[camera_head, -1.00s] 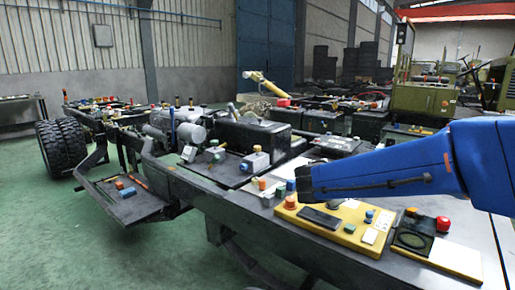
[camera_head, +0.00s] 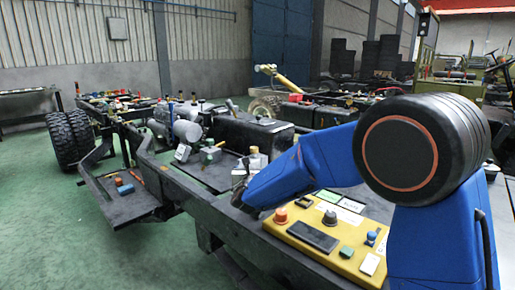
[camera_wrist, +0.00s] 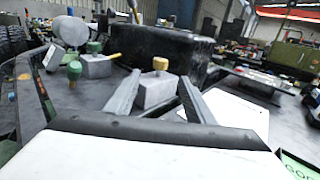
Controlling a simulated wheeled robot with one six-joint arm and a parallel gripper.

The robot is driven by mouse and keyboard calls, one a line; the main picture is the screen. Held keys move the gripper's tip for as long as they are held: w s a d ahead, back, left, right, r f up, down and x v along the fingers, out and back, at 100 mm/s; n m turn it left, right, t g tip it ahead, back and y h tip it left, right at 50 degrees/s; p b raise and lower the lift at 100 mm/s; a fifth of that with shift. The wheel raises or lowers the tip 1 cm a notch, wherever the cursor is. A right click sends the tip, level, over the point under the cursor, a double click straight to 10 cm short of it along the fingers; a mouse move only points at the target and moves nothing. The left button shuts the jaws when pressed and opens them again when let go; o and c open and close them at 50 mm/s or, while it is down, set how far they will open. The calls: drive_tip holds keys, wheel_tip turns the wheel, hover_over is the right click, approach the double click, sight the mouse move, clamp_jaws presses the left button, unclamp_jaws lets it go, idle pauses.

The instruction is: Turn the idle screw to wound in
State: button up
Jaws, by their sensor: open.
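A small grey block with a brass-coloured knob on top (camera_wrist: 160,63), which looks like the idle screw, stands on the dark chassis deck. It also shows in the head view (camera_head: 254,151), just beyond my gripper. My gripper (camera_wrist: 158,78) is open, its two fingers pointing towards the block, one on each side of it in the wrist view. The fingers look short of the knob, and I see no contact. In the head view my gripper (camera_head: 240,186) is small and dark, partly hidden by my blue arm. The knob's turned position cannot be read.
Left of the block stands another grey block with a green knob and yellow lever (camera_wrist: 97,62), with a green knob (camera_wrist: 75,71) nearby. A large black box (camera_wrist: 165,42) rises behind. A yellow panel with buttons (camera_head: 335,242) lies nearer, below my arm.

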sight(254, 149)
drive_tip(key=w, duration=1.1)
drive_tip(key=w+a, duration=0.1)
drive_tip(key=w, duration=0.4)
drive_tip(key=shift+w, duration=0.3)
drive_tip(key=c, duration=1.1)
